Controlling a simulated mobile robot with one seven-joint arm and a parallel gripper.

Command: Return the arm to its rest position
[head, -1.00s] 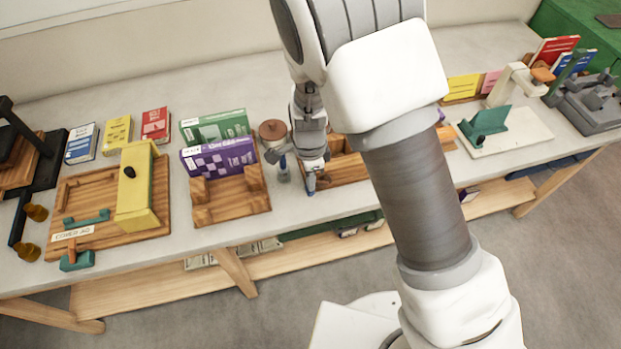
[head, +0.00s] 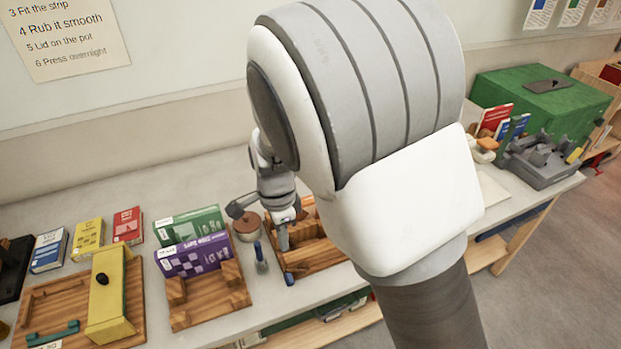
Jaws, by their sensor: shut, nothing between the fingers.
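My gripper (head: 283,236) hangs above the bench at the middle of the head view, pointing down. It is shut with nothing held, close to a wooden tray (head: 312,262) with compartments and beside a round pot with a brown lid (head: 247,225). A blue-tipped brush (head: 261,258) stands just left of the tray. My arm covers much of the picture and hides the right middle of the bench.
Left of the gripper, green (head: 187,223) and purple (head: 194,254) boxes stand in a wooden holder (head: 208,299). A wooden board with a yellow block (head: 110,300) lies further left. Red, yellow and blue books lie behind. A green box (head: 545,100) and grey device (head: 543,160) stand right.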

